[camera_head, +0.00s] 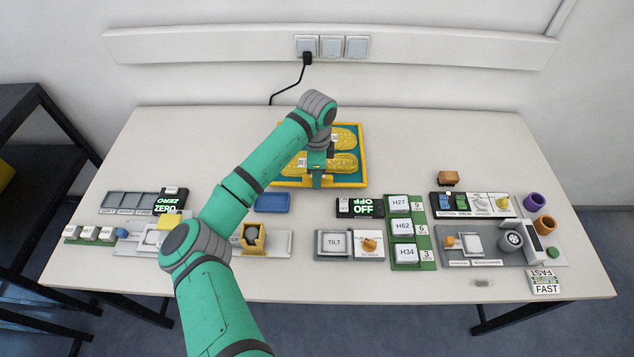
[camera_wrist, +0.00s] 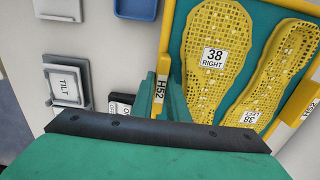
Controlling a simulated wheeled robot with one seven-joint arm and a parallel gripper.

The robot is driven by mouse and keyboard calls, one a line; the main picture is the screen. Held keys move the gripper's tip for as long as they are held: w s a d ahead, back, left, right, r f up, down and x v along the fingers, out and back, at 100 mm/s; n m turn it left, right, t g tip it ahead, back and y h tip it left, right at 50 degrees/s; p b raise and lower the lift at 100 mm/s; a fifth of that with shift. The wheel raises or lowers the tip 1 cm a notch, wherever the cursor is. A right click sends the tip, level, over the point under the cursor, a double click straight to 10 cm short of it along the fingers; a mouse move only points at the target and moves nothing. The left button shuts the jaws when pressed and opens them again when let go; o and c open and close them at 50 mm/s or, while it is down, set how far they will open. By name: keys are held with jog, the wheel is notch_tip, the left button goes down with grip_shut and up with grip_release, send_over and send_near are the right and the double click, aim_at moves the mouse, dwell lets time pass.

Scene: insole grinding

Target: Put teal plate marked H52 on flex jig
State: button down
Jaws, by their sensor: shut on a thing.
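The teal plate (camera_head: 360,129) has a yellow rim and bears two yellow perforated insoles, one labelled 38 RIGHT (camera_wrist: 214,58). It is at the back middle of the table; whether it is raised cannot be told. The H52 label (camera_wrist: 159,90) shows on its near edge in the wrist view. My gripper (camera_head: 318,182) is shut on that edge, with its teal fingers (camera_wrist: 160,92) on either side of the label. My arm hides part of the plate in the head view. No marking that I can read names the flex jig.
In front stand a grey TILT unit (camera_head: 334,243), a unit with a yellow-and-dark block (camera_head: 254,239), a green rack (camera_head: 427,254) with H27, H62 and H34 blocks, and a blue tray (camera_head: 272,203). A machine with a grey wheel (camera_head: 510,240) stands right. The back right is clear.

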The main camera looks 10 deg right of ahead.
jog(key=shift+f, duration=1.25)
jog(key=c, duration=1.7)
grip_release()
jog(key=shift+f, duration=0.2)
jog(key=shift+c, duration=0.2)
jog(key=shift+s+a, duration=0.1)
jog(key=shift+r, duration=0.15)
